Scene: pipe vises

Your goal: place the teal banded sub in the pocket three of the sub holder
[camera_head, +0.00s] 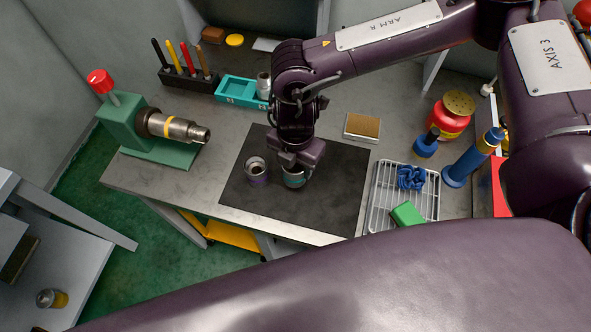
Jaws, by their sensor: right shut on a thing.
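The teal banded sub (293,181) is a short grey metal cylinder with a teal band, upright on or just above the dark mat. My right gripper (295,163) is over it from above and shut on it; the fingers hide its top. The sub holder (233,98) is a teal block at the back of the bench, left of my right wrist. A grey sub (263,83) stands at its right end; pockets to the left look empty. My left gripper is not in view.
A purple banded sub (256,172) stands close left of the held one on the mat (320,212). A green vise (123,129) with a pipe is at left. A tool rack (188,79) stands behind. A wire tray (384,203) and red can (447,118) are at right.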

